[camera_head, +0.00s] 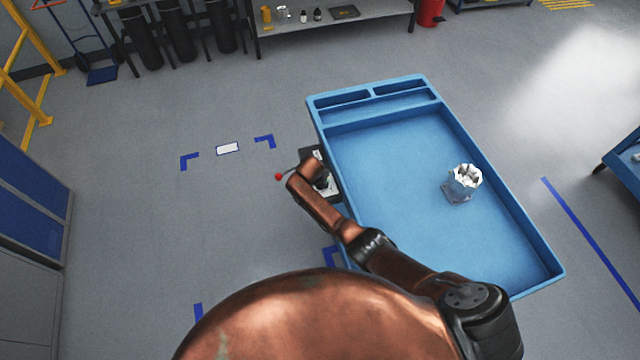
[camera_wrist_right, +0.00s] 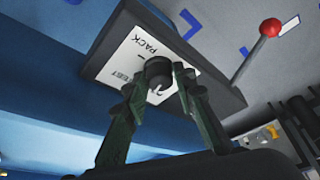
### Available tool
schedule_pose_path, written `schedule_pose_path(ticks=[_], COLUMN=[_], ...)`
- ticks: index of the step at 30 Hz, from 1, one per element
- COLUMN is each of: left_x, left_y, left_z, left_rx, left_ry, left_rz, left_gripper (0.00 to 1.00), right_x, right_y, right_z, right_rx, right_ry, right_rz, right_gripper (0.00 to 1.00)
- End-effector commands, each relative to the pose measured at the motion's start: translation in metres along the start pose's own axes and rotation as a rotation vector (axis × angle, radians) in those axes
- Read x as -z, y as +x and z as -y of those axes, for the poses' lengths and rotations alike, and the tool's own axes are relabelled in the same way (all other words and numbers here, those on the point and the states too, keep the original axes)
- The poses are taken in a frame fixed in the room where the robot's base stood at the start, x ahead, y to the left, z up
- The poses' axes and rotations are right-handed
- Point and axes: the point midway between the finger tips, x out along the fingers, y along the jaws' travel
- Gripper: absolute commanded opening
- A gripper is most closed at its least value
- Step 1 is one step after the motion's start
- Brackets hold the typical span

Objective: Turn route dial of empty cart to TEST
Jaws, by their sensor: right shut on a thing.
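A blue cart (camera_head: 420,190) stands right of centre in the head view, with a metal housing (camera_head: 463,184) in its tray. A control box (camera_head: 333,190) is on the cart's left side, mostly hidden by my right arm. In the wrist view its plate (camera_wrist_right: 125,68) reads PACK and TEST. The round dark route dial (camera_wrist_right: 158,72) has a white pointer mark, on the side toward my gripper; its exact setting is unclear. My right gripper (camera_wrist_right: 166,82) is shut on the dial, one finger on each side. My left gripper is in neither view.
A red-knobbed lever (camera_wrist_right: 270,27) sticks out beside the box and also shows in the head view (camera_head: 278,177). Blue floor marks (camera_head: 265,141) lie on clear floor to the left. A grey workbench (camera_head: 335,30) stands at the back.

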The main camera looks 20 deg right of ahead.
Motion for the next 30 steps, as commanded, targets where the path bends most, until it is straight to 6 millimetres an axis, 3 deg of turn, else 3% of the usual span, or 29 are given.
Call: schedule_pose_path(ticks=[18,30], left_x=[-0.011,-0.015], left_y=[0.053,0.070], left_z=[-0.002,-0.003], left_rx=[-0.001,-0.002], left_ry=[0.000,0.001], left_rz=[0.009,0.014], left_gripper=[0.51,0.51], right_x=[-0.001,0.001], right_y=[0.004,0.002], right_z=[0.004,0.004], right_rx=[-0.206,-0.268], right_ry=[0.497,0.647], right_rz=[0.001,0.001], right_gripper=[0.01,0.01])
